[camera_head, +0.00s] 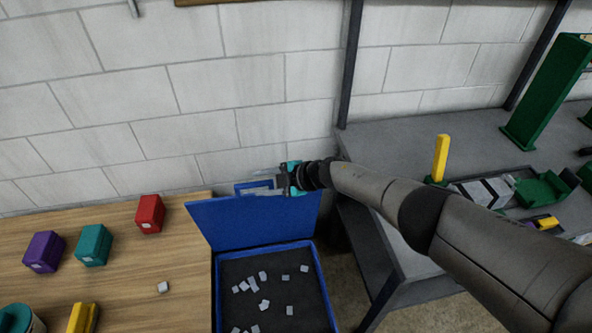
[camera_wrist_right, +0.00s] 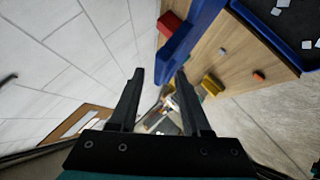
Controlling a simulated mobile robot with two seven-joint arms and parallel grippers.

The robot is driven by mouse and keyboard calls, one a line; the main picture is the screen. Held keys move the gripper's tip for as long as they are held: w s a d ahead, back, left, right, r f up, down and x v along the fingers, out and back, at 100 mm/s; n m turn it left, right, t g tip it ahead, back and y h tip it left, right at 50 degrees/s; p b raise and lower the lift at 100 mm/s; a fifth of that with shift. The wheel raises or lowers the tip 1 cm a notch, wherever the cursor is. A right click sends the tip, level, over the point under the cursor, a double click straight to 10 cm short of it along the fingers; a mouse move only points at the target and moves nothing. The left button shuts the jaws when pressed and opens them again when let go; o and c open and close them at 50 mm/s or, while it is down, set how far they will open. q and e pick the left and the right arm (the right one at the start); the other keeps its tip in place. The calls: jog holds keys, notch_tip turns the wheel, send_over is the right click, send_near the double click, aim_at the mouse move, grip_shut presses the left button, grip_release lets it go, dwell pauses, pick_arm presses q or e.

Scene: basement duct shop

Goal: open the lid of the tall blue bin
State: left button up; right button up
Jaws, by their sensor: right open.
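The tall blue bin (camera_head: 216,290) stands beside the wooden table in the head view. Its lid (camera_head: 255,222) is raised at the back, so the dark inside with several small pale pieces shows. My right gripper (camera_head: 264,182) is open and empty, just above the lid's top edge, near a small blue part there that looks like a handle. My left gripper is out of view.
The wooden table (camera_head: 120,270) at left bears red (camera_head: 150,214), teal (camera_head: 94,245) and purple (camera_head: 44,252) blocks. A grey workbench (camera_head: 400,140) with green and yellow parts stands at right, under my right arm. A block wall (camera_head: 180,90) is close behind the lid.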

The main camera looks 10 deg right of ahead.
jog(key=p+v, duration=0.2)
jog(key=v, duration=1)
jog(key=shift+p, duration=0.3)
jog(key=shift+a+f, duration=0.1)
